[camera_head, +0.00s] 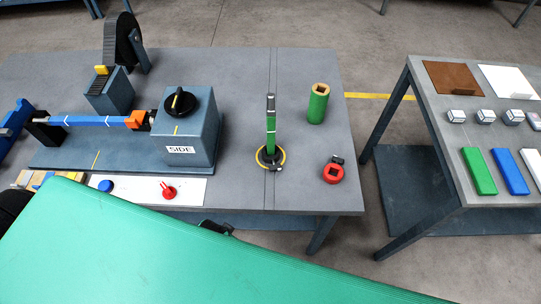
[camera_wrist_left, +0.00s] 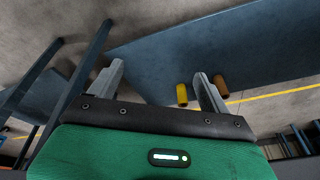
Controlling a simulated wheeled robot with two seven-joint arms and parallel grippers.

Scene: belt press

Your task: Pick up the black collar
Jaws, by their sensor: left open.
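A dark, ring-like piece that may be the black collar (camera_head: 268,160) lies around the foot of a green upright strip (camera_head: 271,130), inside a yellow ring mark on the table. A red collar (camera_head: 333,173) lies to its right, with a small dark fitting at its upper edge. In the left wrist view my left gripper (camera_wrist_left: 162,85) is open, its two grey fingers wide apart with nothing between them. In the head view my green arm fills the bottom, and its fingertips do not show. My right gripper is not in view.
On the grey table (camera_head: 345,195) stand a blue-grey box marked SIDE (camera_head: 200,130) with a black knob, a blue bar (camera_head: 95,121) and a green hollow cylinder (camera_head: 318,104). A second table (camera_head: 430,150) at right holds coloured blocks. A yellow cylinder (camera_wrist_left: 181,95) shows in the wrist view.

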